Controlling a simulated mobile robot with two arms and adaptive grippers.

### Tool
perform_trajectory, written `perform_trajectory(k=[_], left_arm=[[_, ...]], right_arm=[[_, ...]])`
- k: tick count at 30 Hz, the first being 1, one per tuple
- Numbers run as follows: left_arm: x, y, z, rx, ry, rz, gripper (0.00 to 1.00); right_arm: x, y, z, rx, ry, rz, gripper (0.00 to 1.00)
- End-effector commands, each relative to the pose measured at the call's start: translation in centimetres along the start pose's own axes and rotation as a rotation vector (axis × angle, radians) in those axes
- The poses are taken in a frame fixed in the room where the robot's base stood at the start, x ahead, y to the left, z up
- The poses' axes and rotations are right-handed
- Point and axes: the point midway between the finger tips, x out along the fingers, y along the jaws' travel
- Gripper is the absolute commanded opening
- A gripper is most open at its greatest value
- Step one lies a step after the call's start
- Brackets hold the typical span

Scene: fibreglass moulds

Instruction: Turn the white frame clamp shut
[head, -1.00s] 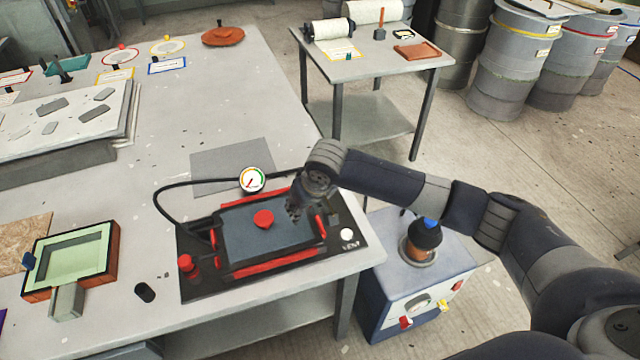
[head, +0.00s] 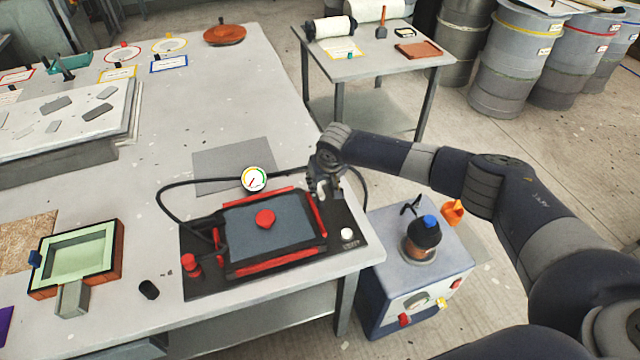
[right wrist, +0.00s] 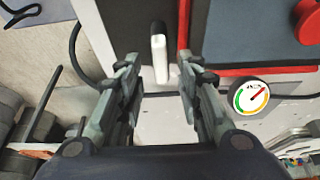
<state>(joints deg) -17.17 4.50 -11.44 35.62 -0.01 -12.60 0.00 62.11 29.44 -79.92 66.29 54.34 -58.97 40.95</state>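The white frame clamp (right wrist: 160,58) shows in the right wrist view as a short white lever with a black end, beside the red edge of the frame (right wrist: 183,25). My right gripper (right wrist: 158,72) is open, its two fingers apart on either side of the lever's near end; whether they touch it I cannot tell. In the head view the right gripper (head: 323,188) points down at the right back corner of the blue-grey panel (head: 285,222) with its red frame, and largely hides the clamp. My left gripper is in no view.
A pressure gauge (head: 254,178) and black hose stand behind the panel. A white knob (head: 347,234) and a red knob (head: 192,265) sit on the black base. A green mould (head: 75,255) lies left. A pump cart (head: 415,285) stands right of the table (head: 240,110).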

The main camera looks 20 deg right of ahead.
Motion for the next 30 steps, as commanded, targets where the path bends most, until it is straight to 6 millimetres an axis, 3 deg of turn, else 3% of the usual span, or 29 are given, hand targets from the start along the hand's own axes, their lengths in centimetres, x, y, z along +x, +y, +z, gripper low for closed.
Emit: perform_trajectory(k=[9, 19, 24, 30], left_arm=[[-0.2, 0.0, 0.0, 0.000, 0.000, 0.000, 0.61], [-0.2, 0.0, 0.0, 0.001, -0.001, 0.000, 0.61], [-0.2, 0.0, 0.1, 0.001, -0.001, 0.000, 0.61], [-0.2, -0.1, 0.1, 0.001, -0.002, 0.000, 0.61]], right_arm=[[2.4, -0.1, 0.0, 0.000, 0.000, 0.000, 0.33], [2.6, -0.1, 0.0, -0.001, 0.000, -0.001, 0.33], [2.6, 0.0, 0.0, 0.000, 0.000, -0.001, 0.00], [2.6, 0.0, 0.0, 0.000, 0.000, -0.001, 0.00]])
